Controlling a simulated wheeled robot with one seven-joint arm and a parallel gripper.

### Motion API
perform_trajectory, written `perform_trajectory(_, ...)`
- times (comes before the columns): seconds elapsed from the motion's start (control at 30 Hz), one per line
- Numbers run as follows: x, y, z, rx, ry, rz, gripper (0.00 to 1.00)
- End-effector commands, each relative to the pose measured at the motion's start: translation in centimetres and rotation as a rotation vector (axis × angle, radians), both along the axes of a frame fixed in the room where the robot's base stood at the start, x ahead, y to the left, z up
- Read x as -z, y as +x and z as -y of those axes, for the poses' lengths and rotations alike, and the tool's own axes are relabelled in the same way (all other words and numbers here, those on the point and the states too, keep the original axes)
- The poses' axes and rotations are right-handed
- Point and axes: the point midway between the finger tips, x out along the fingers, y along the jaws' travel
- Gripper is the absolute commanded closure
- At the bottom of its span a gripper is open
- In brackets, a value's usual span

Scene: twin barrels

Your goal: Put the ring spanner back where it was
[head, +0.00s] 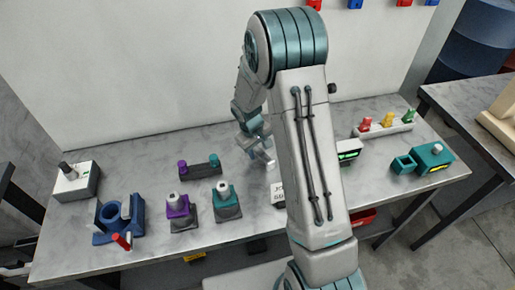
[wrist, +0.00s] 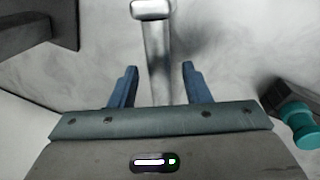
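My gripper (head: 262,152) is low over the middle of the grey workbench, partly hidden by my arm. In the wrist view its two blue fingers (wrist: 160,70) are apart. A silver metal bar (wrist: 157,50) with a blocky end lies between and beyond them. No other spanner is clearly visible.
A dark block with purple and teal knobs (head: 200,167) stands left of my gripper. Purple (head: 178,207) and teal (head: 227,197) devices stand in front. A blue holder (head: 108,216) and white box (head: 77,182) are at left. A rack with coloured pieces (head: 385,130) is at right.

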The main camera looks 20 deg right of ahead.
Motion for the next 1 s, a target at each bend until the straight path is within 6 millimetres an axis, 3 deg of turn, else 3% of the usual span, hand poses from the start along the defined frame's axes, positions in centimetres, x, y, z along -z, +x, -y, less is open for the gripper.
perform_trajectory(0.37, -0.7, 0.0, -0.1, 0.001, 0.000, 0.002, 0.57)
perform_trajectory(0.8, -8.7, -0.6, -1.6, -0.001, 0.000, 0.005, 0.57)
perform_trajectory(1.0, -11.4, -0.8, -2.0, 0.000, 0.000, 0.003, 0.57)
